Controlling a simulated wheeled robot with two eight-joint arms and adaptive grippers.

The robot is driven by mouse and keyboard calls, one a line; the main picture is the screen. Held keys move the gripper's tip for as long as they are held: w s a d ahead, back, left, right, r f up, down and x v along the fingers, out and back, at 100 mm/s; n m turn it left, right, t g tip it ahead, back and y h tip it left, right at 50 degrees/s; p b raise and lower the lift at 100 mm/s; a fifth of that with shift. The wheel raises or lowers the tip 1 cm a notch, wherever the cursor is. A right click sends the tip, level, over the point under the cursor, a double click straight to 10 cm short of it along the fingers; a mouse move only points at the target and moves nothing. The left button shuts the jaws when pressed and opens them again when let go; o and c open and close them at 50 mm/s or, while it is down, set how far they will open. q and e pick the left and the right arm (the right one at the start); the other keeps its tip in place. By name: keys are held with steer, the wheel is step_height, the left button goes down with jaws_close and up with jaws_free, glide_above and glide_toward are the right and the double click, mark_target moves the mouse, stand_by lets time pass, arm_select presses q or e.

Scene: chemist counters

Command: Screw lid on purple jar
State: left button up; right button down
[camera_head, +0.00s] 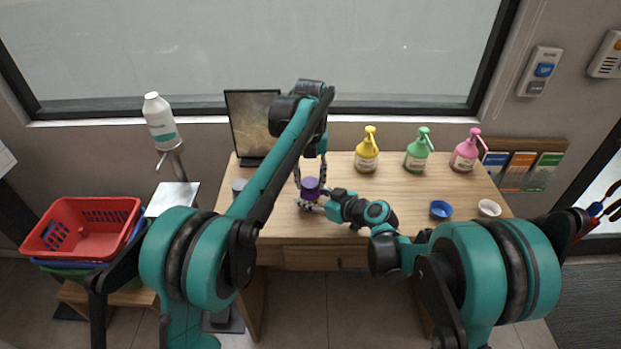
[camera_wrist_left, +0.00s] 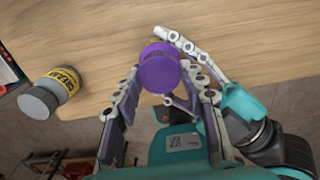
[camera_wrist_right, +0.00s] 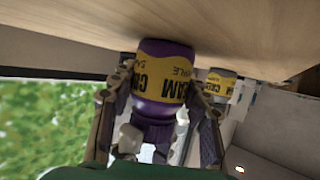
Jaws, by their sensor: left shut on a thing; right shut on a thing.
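The purple lid (camera_head: 310,183) is between the fingers of my left gripper (camera_head: 311,178), which is shut on it and points down over the table. In the left wrist view the round purple lid (camera_wrist_left: 159,69) hides most of the jar below. The purple jar (camera_wrist_right: 163,80) has a yellow label and shows in the right wrist view, where the picture is upside down. My right gripper (camera_wrist_right: 160,95) is shut around the jar from the side, near the tabletop. The lid is at the jar's mouth; I cannot tell how tightly it sits.
A grey-lidded cream jar (camera_wrist_left: 48,93) stands to the left on the wooden table (camera_head: 400,185). A blue lid (camera_head: 440,209) and a white lid (camera_head: 489,208) lie at the right. Yellow (camera_head: 367,155), green (camera_head: 418,155) and pink (camera_head: 466,155) pump bottles stand behind. A dark panel (camera_head: 250,120) stands back left.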

arm_select(q)
steer(key=shift+m, duration=0.8)
steer(key=o, duration=0.7)
steer(key=shift+o, duration=0.2)
steer(key=shift+r, duration=0.1)
steer(key=shift+r, duration=2.15)
steer(key=shift+c, duration=0.5)
